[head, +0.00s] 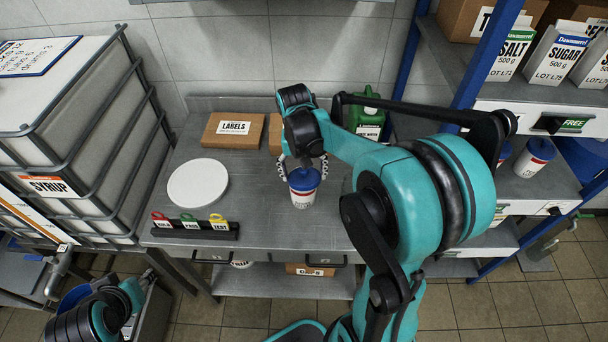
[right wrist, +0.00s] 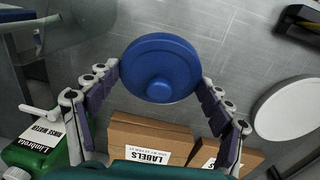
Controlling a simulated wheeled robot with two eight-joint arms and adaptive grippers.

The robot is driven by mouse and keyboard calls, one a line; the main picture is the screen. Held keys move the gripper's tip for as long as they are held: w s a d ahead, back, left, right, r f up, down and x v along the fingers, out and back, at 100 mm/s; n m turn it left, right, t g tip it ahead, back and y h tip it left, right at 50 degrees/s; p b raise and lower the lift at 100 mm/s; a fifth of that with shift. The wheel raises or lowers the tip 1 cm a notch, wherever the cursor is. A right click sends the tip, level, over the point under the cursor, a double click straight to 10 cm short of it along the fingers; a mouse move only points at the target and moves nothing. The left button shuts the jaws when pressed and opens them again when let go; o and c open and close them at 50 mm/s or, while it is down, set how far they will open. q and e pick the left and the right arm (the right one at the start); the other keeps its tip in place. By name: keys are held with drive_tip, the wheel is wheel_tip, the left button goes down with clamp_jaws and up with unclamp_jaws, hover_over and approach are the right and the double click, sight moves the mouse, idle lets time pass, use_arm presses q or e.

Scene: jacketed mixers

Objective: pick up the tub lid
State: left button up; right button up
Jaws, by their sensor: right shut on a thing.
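A blue round lid (head: 304,178) with a central knob sits on a white tub (head: 303,200) with a printed label, which stands upright on the grey bench near its front. My right gripper (head: 301,170) reaches down from behind it, with one finger on each side. In the right wrist view the blue lid (right wrist: 160,68) lies between the two fingers, which are shut on its rim. The tub's body is mostly hidden under the lid there.
On the grey bench (head: 255,215) are a white round disc (head: 197,183), a rack of coloured tags (head: 193,227), a LABELS box (head: 233,130) and a green jug (head: 367,118). Another blue-lidded tub (head: 534,157) stands on the right shelf. A SYRUP container (head: 95,190) stands left.

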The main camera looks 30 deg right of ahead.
wheel_tip(320, 180, up, 4)
drive_tip(key=shift+f+p, duration=0.2)
drive_tip(key=shift+p, duration=0.4)
drive_tip(key=s+d+r+p, duration=0.25)
drive_tip(key=s+r, duration=0.35)
drive_tip(key=s, duration=0.4)
drive_tip(key=n+t+p, duration=0.3)
drive_tip(key=n+p, duration=0.2)
drive_tip(key=p, duration=0.5)
hover_over(305, 171)
drive_tip(key=f, duration=0.3)
drive_tip(key=shift+w+d+y, duration=0.2)
drive_tip(key=shift+w+y, duration=0.15)
drive_tip(key=shift+y, duration=0.05)
drive_tip(key=shift+w+f+n, duration=0.15)
drive_tip(key=shift+n, duration=0.25)
drive_tip(key=shift+a+f+t, duration=0.1)
drive_tip(key=shift+f+t, duration=0.15)
drive_tip(key=shift+t, duration=0.05)
wheel_tip(305, 171, down, 5)
drive_tip(key=b, duration=0.4)
drive_tip(key=shift+f+b, duration=0.6)
drive_tip(key=shift+b, duration=0.15)
drive_tip(key=shift+f+b, duration=0.15)
drive_tip(key=shift+b, duration=0.4)
